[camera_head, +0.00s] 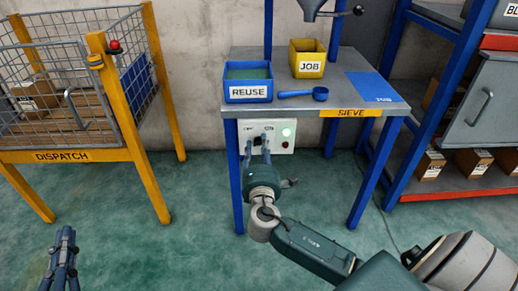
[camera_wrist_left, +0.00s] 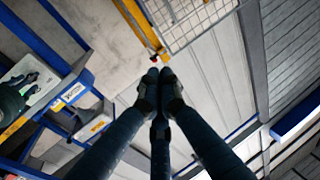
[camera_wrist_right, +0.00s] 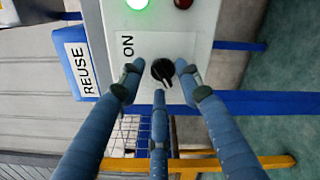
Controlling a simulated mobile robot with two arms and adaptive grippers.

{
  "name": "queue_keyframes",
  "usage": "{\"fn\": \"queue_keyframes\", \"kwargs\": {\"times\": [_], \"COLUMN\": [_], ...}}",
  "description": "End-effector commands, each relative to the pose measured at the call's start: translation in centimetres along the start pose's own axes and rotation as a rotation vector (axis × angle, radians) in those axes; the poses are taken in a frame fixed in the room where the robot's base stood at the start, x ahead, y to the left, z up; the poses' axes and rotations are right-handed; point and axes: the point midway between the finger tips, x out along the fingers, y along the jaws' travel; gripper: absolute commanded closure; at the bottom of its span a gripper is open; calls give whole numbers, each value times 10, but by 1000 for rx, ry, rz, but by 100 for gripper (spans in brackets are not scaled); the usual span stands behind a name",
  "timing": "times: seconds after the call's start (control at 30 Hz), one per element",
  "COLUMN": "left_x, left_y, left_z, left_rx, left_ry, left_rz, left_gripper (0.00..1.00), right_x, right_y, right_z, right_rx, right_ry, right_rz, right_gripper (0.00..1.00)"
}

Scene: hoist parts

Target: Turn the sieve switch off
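The sieve switch is a black rotary knob (camera_wrist_right: 162,70) on a white control box (camera_head: 290,150) below the front edge of the sieve table. An "ON" label (camera_wrist_right: 127,46) is beside it in the right wrist view; I see no readable off label. A green lamp (camera_head: 287,132) on the box is lit. My right gripper (camera_wrist_right: 160,82) has its fingers spread around the knob; contact is unclear.
The sieve table (camera_head: 350,98) carries a blue REUSE bin (camera_head: 248,93), a yellow JOB bin (camera_head: 309,68) and a blue scoop (camera_head: 304,94). A red button (camera_wrist_right: 183,3) sits beside the lamp. The DISPATCH cage (camera_head: 62,157) is left, shelving (camera_head: 450,190) right.

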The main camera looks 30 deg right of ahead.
Motion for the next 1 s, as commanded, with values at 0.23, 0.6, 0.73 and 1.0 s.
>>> {"fn": "queue_keyframes", "kwargs": {"times": [0.23, 0.6, 0.73, 1.0], "left_x": [0, 0, 0, 0], "left_y": [0, 0, 0, 4], "left_z": [-2, -2, -2, -27], "left_rx": [0, 0, 0, -4], "left_ry": [9, 9, 12, 127], "left_rz": [1, 0, 0, 7], "left_gripper": [100, 100, 100, 100], "right_x": [2, 2, 2, 1], "right_y": [0, 0, -1, -2], "right_z": [0, 0, 0, 0], "right_rx": [0, 0, 10, 115], "right_ry": [0, 0, -1, -1], "right_rz": [-1, -1, -2, -3], "right_gripper": [66, 100, 100, 100]}}
